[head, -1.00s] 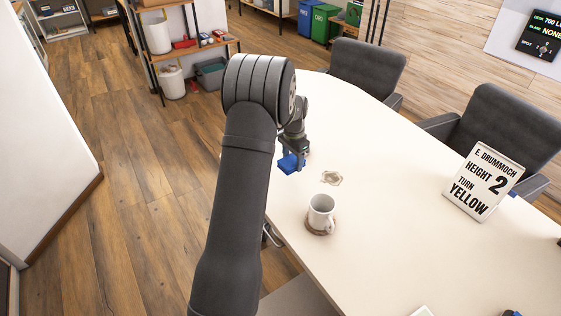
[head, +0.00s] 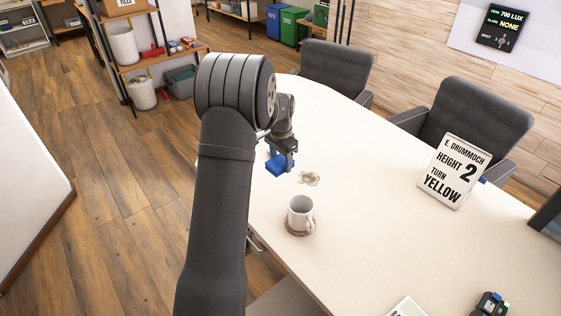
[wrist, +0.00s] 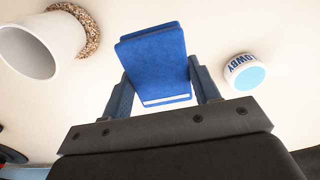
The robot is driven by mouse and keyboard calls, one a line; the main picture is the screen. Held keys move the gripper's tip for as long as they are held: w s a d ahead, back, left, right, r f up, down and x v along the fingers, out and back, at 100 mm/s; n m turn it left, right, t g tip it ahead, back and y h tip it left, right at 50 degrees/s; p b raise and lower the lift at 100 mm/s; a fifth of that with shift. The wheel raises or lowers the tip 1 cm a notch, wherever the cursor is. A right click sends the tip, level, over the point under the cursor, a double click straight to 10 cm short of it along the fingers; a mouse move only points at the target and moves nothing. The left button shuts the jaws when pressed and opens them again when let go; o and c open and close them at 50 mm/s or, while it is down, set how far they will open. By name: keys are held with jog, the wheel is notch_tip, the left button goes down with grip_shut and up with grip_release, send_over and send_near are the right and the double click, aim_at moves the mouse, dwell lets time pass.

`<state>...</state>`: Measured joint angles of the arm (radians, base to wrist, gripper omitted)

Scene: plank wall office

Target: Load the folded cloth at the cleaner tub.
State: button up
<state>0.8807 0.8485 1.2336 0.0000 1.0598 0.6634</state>
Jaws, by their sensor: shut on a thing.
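My gripper (head: 284,160) is shut on the folded blue cloth (head: 278,166) near the table's left edge. In the wrist view the cloth (wrist: 155,55) is a flat blue pad with a pale stripe along its near edge, held between my two fingers. The cleaner tub (wrist: 243,72) is a small round white tub with dark lettering ending in "OWBY" and a light blue inside. It stands right of the cloth in the wrist view, apart from it. I do not see the tub in the head view; my arm may hide it.
A grey mug (head: 300,212) stands on a brown coaster right of my arm. A brownish stain (head: 309,178) marks the table (head: 370,210) near my gripper. A white sign (head: 453,172) reads "HEIGHT 2, TURN YELLOW". A dark device (head: 490,303) is at the front right.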

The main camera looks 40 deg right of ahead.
jog(key=w+d+m, duration=1.1)
jog(key=w+m, duration=0.4)
jog(key=m, duration=0.3)
jog(key=shift+w+a+f, duration=0.1)
jog(key=shift+f, duration=1.3)
jog(key=shift+w+a+f, duration=0.1)
jog(key=shift+f, duration=1.3)
jog(key=shift+f, duration=0.6)
notch_tip(320, 180, up, 7)
dwell(0.4)
